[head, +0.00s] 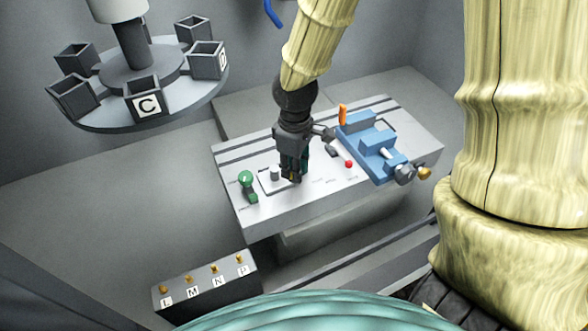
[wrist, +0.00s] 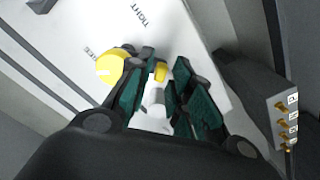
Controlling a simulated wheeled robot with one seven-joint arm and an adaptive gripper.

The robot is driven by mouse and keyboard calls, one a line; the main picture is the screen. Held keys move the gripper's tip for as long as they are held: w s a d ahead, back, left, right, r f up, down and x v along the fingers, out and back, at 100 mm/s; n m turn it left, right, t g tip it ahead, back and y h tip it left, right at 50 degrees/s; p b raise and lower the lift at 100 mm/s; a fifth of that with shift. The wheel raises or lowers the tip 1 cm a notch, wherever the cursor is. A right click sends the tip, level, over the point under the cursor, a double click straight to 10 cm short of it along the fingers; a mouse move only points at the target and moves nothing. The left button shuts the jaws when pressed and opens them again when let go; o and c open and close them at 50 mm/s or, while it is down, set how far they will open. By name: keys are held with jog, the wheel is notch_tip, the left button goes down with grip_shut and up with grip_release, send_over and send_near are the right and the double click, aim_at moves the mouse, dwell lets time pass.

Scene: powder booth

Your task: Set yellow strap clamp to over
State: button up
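My gripper (head: 291,176) points down over the left part of the bench top in the head view. In the wrist view, its dark green finger pads stand apart, and my gripper (wrist: 164,68) is open. A small yellow piece (wrist: 160,72), which looks like part of the strap clamp, shows between the fingertips. A pale cylinder (wrist: 155,98) lies behind it between the fingers. I cannot tell whether the pads touch either. A round yellow part (wrist: 109,65) is beside the left finger. In the head view my fingers hide most of the clamp.
On the bench top (head: 238,208), a green ball-topped lever (head: 246,179) and a grey post (head: 274,174) stand left of my gripper. A red knob (head: 348,163) and a blue vise (head: 372,145) are to the right. A labelled box (head: 206,287) with brass pegs stands in front.

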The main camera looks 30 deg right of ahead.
jog(key=shift+s+f, duration=0.2)
jog(key=shift+f, duration=0.45)
jog(key=shift+w, duration=0.1)
grip_shut()
jog(key=shift+w+a+m+p, duration=0.25)
jog(key=shift+m+p, duration=0.1)
jog(key=shift+m, duration=0.45)
grip_release()
